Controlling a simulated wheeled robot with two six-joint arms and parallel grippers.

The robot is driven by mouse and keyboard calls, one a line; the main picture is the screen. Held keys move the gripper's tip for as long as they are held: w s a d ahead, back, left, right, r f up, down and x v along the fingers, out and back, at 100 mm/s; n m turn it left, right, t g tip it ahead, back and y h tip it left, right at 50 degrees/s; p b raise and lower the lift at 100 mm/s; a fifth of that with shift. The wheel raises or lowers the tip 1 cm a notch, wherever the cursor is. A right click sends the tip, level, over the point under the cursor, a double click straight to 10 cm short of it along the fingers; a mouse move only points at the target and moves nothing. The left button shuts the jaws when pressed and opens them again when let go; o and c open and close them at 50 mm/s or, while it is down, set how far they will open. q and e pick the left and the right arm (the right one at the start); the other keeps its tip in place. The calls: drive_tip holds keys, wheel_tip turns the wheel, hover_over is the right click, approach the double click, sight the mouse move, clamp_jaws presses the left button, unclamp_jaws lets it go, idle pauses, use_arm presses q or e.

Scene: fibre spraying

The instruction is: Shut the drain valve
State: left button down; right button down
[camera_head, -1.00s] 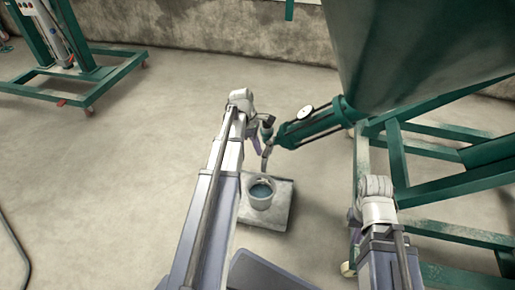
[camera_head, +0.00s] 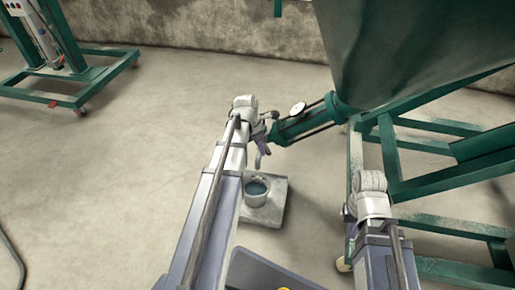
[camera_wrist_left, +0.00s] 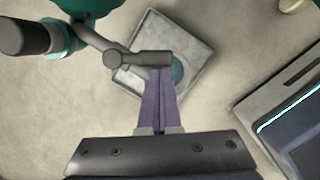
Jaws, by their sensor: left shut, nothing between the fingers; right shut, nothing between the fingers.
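The drain valve sits at the end of the green outlet pipe (camera_head: 300,124) under the hopper. In the left wrist view its grey lever (camera_wrist_left: 140,59) curves from a teal collar to a bar across the picture. My left gripper (camera_wrist_left: 160,72) is shut and empty, its purple fingertips at the bar and seemingly touching it; the exact contact is unclear. In the head view my left gripper (camera_head: 264,143) is small beside the pipe's end. My right gripper (camera_head: 351,226) is mostly hidden by its arm, near the green frame, apart from the valve.
A bucket (camera_head: 256,192) with bluish liquid stands on a grey slab (camera_head: 268,215) below the pipe's end. The green hopper (camera_head: 400,45) and its frame (camera_head: 430,183) fill the right side. Another green wheeled stand (camera_head: 75,98) is far left. The floor between is clear.

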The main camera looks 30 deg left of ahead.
use_arm(q)
drive_tip(key=shift+w+d+n, duration=0.7)
drive_tip(key=shift+w+d, duration=0.5)
drive_tip(key=shift+d, duration=0.2)
drive_tip(key=shift+w+d, duration=0.25)
drive_tip(key=shift+w, duration=0.25)
drive_tip(key=shift+w+d, duration=0.2)
drive_tip(key=shift+w, duration=0.25)
use_arm(e)
drive_tip(key=shift+w+d, duration=0.15)
drive_tip(key=shift+d, duration=0.1)
use_arm(q)
drive_tip(key=shift+w, duration=0.1)
